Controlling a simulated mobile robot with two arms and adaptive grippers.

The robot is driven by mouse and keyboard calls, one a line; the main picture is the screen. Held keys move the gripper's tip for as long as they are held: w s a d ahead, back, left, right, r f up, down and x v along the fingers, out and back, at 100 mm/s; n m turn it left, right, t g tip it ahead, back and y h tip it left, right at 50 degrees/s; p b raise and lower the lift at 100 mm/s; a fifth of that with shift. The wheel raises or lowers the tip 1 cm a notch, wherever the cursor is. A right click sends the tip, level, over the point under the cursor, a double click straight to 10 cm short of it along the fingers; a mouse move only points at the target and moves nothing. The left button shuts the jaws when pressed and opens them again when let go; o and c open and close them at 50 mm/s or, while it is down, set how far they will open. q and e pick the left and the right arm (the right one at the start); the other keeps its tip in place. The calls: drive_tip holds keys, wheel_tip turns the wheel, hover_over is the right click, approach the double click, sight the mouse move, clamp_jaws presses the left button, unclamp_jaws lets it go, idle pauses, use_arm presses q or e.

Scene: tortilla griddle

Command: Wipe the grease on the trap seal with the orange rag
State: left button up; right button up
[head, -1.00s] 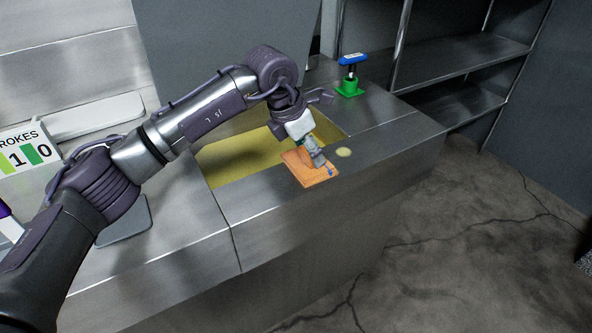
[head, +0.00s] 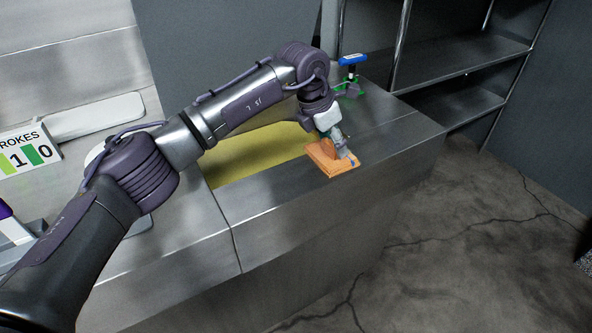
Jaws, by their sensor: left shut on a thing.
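The orange rag (head: 343,168) lies at the right end of the yellow recess (head: 255,155), on the steel counter rim. My left gripper (head: 341,148) is above it, shut on the rag and pressing close to the counter. The pale grease spot is hidden, with the rag and gripper over the place where it showed. I cannot tell whether any grease is left under the rag. My right gripper is not in view.
A stroke counter sign (head: 28,150) is at the left. Steel shelves (head: 455,70) stand at the back right. The counter's front right (head: 390,150) is clear.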

use_arm(q)
drive_tip(key=shift+w+d+f, duration=0.2)
drive_tip(key=shift+w+d, duration=0.2)
drive_tip(key=shift+d, duration=0.3)
drive_tip(key=shift+w, duration=0.1)
drive_tip(key=shift+w+d+r, duration=0.1)
drive_tip(key=shift+w+d, duration=0.05)
drive_tip(key=shift+d, duration=0.2)
drive_tip(key=shift+w+d+p, duration=0.4)
drive_tip(key=shift+w+d, duration=0.1)
drive_tip(key=shift+d, duration=0.2)
drive_tip(key=o, duration=0.9)
drive_tip(key=shift+w, duration=0.1)
drive_tip(key=shift+c, duration=0.2)
drive_tip(key=shift+f, duration=0.4)
